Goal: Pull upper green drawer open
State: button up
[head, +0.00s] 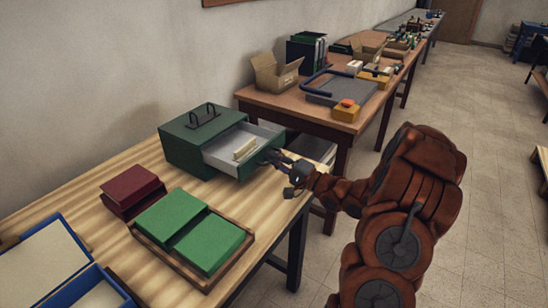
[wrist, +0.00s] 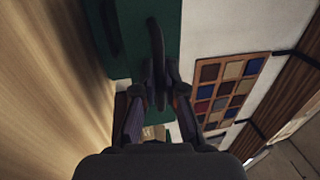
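The green cabinet (head: 187,146) stands on the wooden table, with a dark carrying handle on top. Its upper drawer (head: 218,155) is pulled well out toward the right; its pale inside shows, with a cream block (head: 244,149) in it. My gripper (head: 276,158) is at the drawer's front. In the wrist view, the fingers of my gripper (wrist: 156,90) lie on both sides of the dark drawer handle (wrist: 157,45) and appear closed on it. The green drawer front (wrist: 130,85) is behind. Another dark handle (wrist: 110,30) shows to the left.
A dark red box (head: 131,188) and a wooden tray (head: 190,270) with green pieces sit in front of the cabinet. A blue-edged case (head: 75,235) is at lower left. Another table with a carton (head: 275,75) stands behind.

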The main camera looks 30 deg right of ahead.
jog(key=shift+o, duration=0.7)
jog(key=v, duration=1.2)
jog(key=shift+w+f, duration=0.1)
